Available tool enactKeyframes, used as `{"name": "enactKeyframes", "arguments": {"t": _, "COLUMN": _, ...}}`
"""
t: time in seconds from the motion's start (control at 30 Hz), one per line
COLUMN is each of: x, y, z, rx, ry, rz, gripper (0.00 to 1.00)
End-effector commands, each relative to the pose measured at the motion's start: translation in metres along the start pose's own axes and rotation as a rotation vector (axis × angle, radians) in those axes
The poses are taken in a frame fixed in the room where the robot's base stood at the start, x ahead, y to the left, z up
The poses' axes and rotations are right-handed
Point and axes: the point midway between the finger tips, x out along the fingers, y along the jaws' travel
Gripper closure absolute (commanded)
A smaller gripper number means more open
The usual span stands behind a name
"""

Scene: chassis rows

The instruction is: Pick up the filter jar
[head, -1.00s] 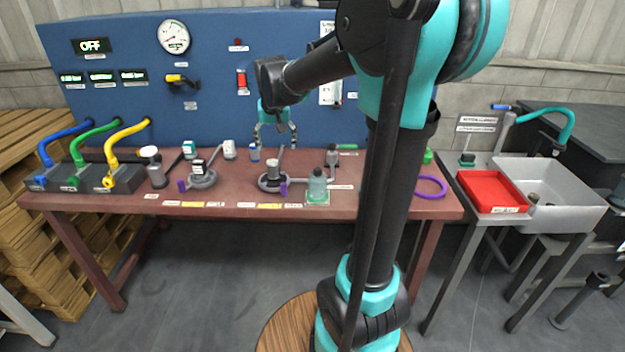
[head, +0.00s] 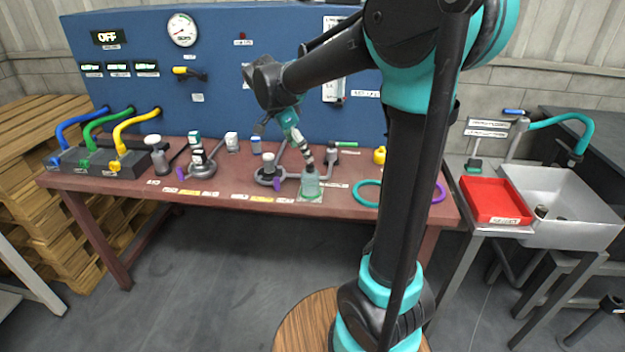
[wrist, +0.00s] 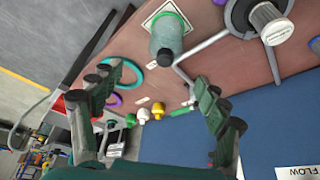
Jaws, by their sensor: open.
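The filter jar, which I take to be the translucent grey-green jar (head: 311,186), stands upright on a small white-edged square near the front edge of the red-brown bench (head: 230,184). My gripper (head: 306,158) is just above and behind it in the head view, pointing down. In the wrist view the jar (wrist: 166,42) is at the top centre, beyond the open fingers (wrist: 160,88), with nothing between them. The head view does not make clear whether a fingertip touches the jar's top.
A round holder with a grey-capped cylinder (head: 269,166) stands just left of the jar. A teal ring (head: 367,193) and a yellow item (head: 379,155) lie to the right. The blue panel (head: 225,110) rises behind. A red tray (head: 495,202) sits beside the sink.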

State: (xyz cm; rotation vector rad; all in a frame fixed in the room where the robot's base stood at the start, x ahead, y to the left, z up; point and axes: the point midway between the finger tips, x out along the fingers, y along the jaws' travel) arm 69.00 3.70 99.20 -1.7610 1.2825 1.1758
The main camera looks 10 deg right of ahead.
Motion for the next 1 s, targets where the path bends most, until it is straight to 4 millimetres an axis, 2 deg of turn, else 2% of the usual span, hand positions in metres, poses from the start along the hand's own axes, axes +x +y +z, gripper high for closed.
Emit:
{"name": "enactKeyframes", "arguments": {"t": 0.1, "x": 0.025, "y": -0.001, "z": -0.001, "rx": 0.001, "ry": 0.000, "rz": 0.001, "gripper": 0.25}}
{"name": "enactKeyframes", "arguments": {"t": 0.3, "x": 0.063, "y": -0.001, "z": -0.001, "rx": 0.000, "ry": -0.001, "rz": 0.000, "gripper": 0.25}}
{"name": "enactKeyframes", "arguments": {"t": 0.43, "x": 0.079, "y": -0.001, "z": 0.000, "rx": -0.001, "ry": -0.001, "rz": -0.001, "gripper": 0.25}}
{"name": "enactKeyframes", "arguments": {"t": 0.67, "x": 0.093, "y": -0.003, "z": -0.001, "rx": -0.001, "ry": -0.001, "rz": 0.000, "gripper": 0.25}}
{"name": "enactKeyframes", "arguments": {"t": 1.0, "x": 0.135, "y": -0.009, "z": -0.001, "rx": -0.001, "ry": -0.001, "rz": 0.000, "gripper": 0.25}}
